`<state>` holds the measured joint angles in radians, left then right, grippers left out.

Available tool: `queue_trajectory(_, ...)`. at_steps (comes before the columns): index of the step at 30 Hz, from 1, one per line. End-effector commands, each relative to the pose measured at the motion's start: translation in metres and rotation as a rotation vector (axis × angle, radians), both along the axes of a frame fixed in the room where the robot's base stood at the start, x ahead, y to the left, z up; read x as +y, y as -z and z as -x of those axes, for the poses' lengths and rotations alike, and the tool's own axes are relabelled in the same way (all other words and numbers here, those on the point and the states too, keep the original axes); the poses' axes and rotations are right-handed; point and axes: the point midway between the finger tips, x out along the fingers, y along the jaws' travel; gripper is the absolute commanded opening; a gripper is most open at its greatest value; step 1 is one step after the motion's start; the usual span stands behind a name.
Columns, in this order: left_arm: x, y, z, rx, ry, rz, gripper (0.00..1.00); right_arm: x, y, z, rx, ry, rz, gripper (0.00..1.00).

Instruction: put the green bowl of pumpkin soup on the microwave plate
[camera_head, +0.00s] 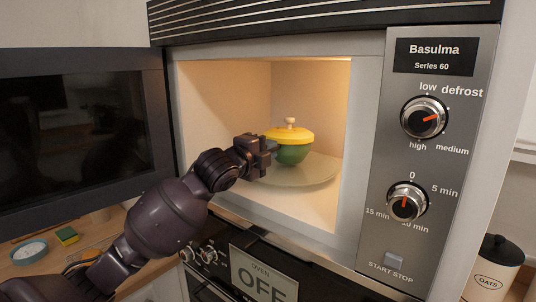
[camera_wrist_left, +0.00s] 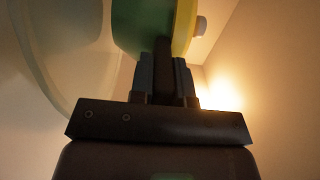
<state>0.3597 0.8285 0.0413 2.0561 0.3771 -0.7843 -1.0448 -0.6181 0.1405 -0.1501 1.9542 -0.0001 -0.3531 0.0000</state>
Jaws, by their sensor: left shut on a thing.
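The green bowl (camera_head: 291,154) with a yellow lid (camera_head: 290,134) and a pale knob is inside the lit microwave. It is upright over the microwave plate (camera_head: 312,174); I cannot tell whether its base touches the plate. The lid hides the soup. My left gripper (camera_head: 268,146) reaches in through the opening from the left and is shut on the bowl's near left side. In the left wrist view, the gripper fingers (camera_wrist_left: 164,75) meet the green bowl (camera_wrist_left: 138,25) beside the yellow lid (camera_wrist_left: 184,25). The plate (camera_wrist_left: 55,60) shows at the left there. My right gripper is not in view.
The microwave door (camera_head: 80,130) stands open to the left. The control panel (camera_head: 425,160) is right of the opening. An oven (camera_head: 215,262) is below. A counter at lower left holds a small bowl (camera_head: 30,251) and a sponge (camera_head: 67,236). The plate's right part is clear.

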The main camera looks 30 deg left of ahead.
Motion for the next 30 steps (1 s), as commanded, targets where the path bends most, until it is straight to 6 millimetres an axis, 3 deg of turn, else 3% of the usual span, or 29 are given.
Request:
queue_trajectory(3, 0.0, 0.011, 0.0, -0.003, 0.001, 0.003, 0.0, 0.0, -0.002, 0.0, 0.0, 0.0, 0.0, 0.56)
queue_trajectory(15, 0.0, 0.015, 0.0, -0.005, 0.0, -0.001, 0.0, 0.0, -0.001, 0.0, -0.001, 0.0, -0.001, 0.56)
queue_trajectory(16, 0.0, 0.016, 0.0, -0.001, 0.0, 0.0, 0.21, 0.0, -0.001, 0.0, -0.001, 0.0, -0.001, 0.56)
queue_trajectory(20, 0.0, 0.016, 0.0, -0.001, 0.0, 0.0, 0.41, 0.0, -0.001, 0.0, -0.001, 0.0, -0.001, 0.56)
queue_trajectory(30, 0.0, 0.013, 0.0, -0.001, 0.0, 0.001, 0.42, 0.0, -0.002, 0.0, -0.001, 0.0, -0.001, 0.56)
